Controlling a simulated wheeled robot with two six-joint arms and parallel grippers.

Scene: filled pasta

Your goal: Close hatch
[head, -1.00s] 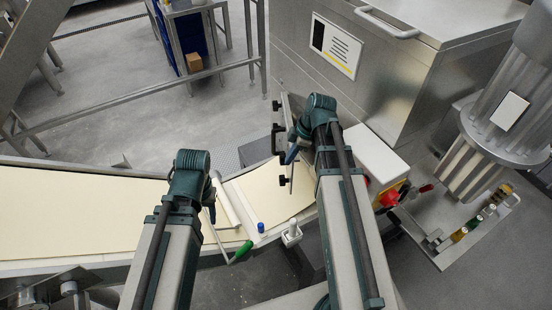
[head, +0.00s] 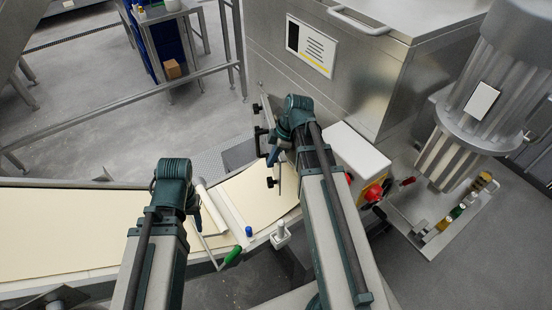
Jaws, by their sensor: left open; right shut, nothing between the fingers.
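The hatch (head: 266,103) appears to be a thin upright metal panel on the side of the big steel machine, seen nearly edge-on. It has a black handle (head: 259,141) and black knobs above and below. My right gripper (head: 275,157) is shut and empty, close beside the panel on its right, near the handle; my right wrist partly hides the panel, and I cannot tell whether they touch. My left gripper (head: 197,220) is open and empty above the conveyor, well left of the hatch, and is mostly hidden behind its wrist.
A conveyor with a pasta sheet (head: 70,230) runs from the left towards the machine (head: 395,80). A white box with a red button (head: 374,193) and a large motor (head: 470,110) stand to the right.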

